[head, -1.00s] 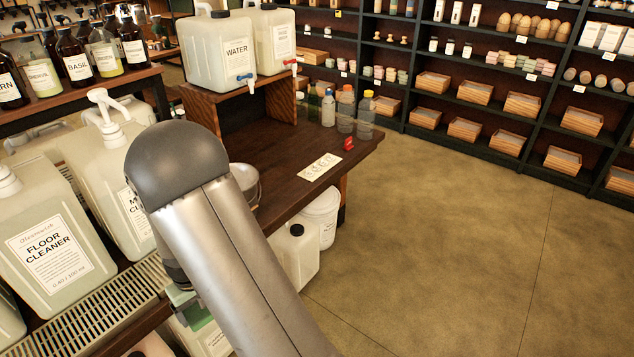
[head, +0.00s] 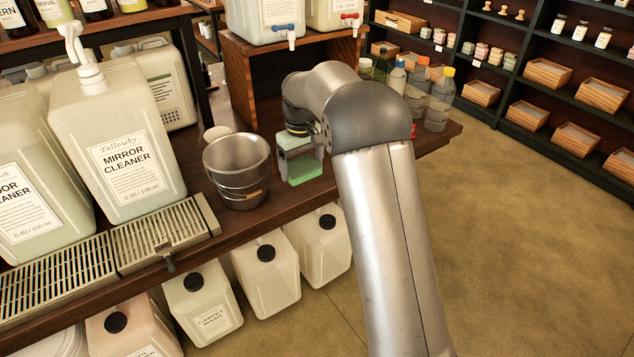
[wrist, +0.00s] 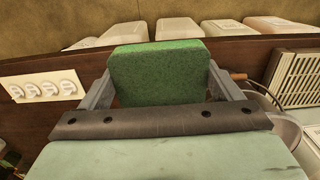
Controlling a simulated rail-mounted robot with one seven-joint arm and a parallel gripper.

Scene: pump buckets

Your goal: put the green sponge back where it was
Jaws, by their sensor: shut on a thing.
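The green sponge (head: 305,172) is a block held upright between the fingers of my gripper (head: 300,155). It is just right of the metal bucket (head: 236,168), at the front part of the dark wooden counter. In the wrist view the sponge (wrist: 158,72) sits between the two grey fingers, and my gripper (wrist: 158,88) is shut on it. I cannot tell whether the sponge's lower edge touches the counter. My arm hides part of the counter to the right.
A mirror cleaner jug (head: 118,140) and a drip grate (head: 165,235) stand left of the bucket. Bottles (head: 440,100) stand at the counter's right end. White jugs (head: 265,270) sit below the counter's edge. A pale card (wrist: 45,87) shows in the wrist view.

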